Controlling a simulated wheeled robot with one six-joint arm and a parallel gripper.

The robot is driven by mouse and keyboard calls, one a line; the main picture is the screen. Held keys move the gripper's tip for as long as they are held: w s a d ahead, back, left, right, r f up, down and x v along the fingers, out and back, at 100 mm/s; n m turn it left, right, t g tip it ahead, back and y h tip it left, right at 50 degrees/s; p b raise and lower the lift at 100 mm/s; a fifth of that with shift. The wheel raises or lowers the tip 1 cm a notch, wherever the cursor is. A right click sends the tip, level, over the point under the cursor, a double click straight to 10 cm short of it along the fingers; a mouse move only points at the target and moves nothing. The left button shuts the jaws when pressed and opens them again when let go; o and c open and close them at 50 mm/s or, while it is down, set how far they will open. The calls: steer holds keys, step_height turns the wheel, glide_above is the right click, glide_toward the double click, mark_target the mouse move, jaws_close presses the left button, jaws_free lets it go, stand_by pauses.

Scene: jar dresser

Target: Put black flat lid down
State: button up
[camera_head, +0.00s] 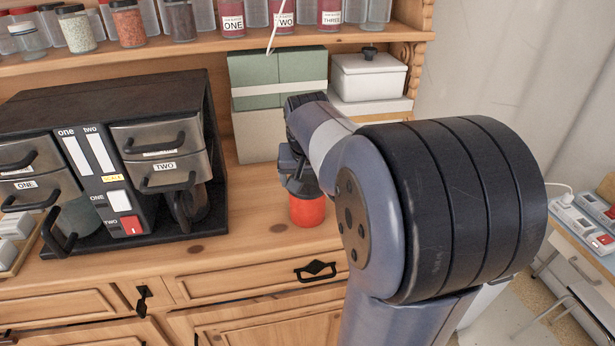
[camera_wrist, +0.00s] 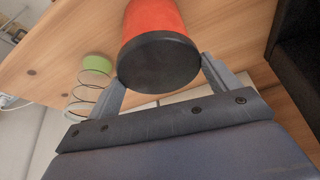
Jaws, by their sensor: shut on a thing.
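A red jar (camera_head: 308,209) stands on the wooden dresser top, to the right of the black coffee machine. My gripper (camera_head: 300,182) is directly above it, pointing down, and hides the jar's top in the head view. In the wrist view, the black flat lid (camera_wrist: 158,64) is a round disc at the near end of the red jar (camera_wrist: 153,15). The fingers of my gripper (camera_wrist: 162,73) are on both sides of the lid, shut on it. The lid lines up with the jar's top; I cannot tell whether it is seated or slightly apart.
The black coffee machine (camera_head: 130,95) with drawers stands on the left. Green boxes (camera_head: 255,75) and a white lidded box (camera_head: 368,80) stand behind. A shelf (camera_head: 160,52) with jars runs above. A green-topped item (camera_wrist: 98,64) and clear round jars (camera_wrist: 83,92) show in the wrist view.

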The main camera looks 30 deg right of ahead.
steer(key=shift+f, duration=0.25)
steer(key=o, duration=0.9)
steer(key=shift+c, duration=0.2)
steer(key=shift+r, duration=0.1)
steer(key=shift+r, duration=0.2)
steer(key=v, duration=1.2)
steer(key=shift+b, duration=0.3)
steer(key=shift+f, duration=0.1)
